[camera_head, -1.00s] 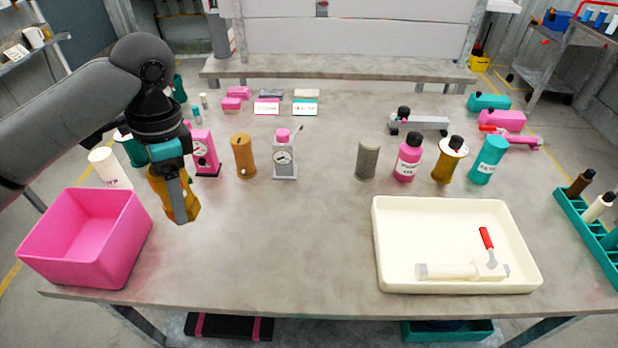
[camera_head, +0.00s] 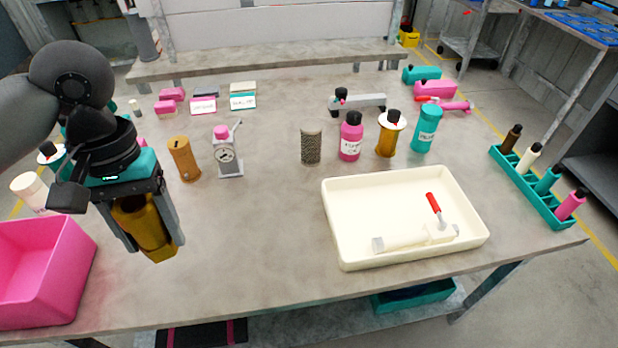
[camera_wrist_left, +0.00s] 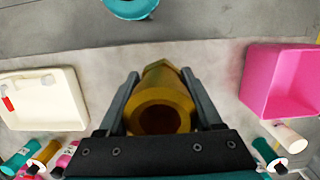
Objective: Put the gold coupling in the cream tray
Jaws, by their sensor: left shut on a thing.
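The gold coupling (camera_head: 146,228) is a hollow gold-brown piece with a hex-like end. My left gripper (camera_head: 154,245) is shut on it and holds it above the table at the left. In the left wrist view the coupling (camera_wrist_left: 160,103) sits between the two fingers (camera_wrist_left: 160,98), its round opening toward the camera. The cream tray (camera_head: 335,228) lies on the table to the right of the gripper, well apart from it. It also shows at the left of the left wrist view (camera_wrist_left: 70,97). A white valve piece with a red handle (camera_head: 437,232) lies in the tray. My right gripper is out of view.
A pink bin (camera_head: 40,275) stands at the left front. A brown cylinder (camera_head: 183,158), a grey gauge device (camera_head: 227,155), a mesh cylinder (camera_head: 311,145) and several bottles stand behind. A teal rack (camera_head: 535,190) is at the right. Table between gripper and tray is clear.

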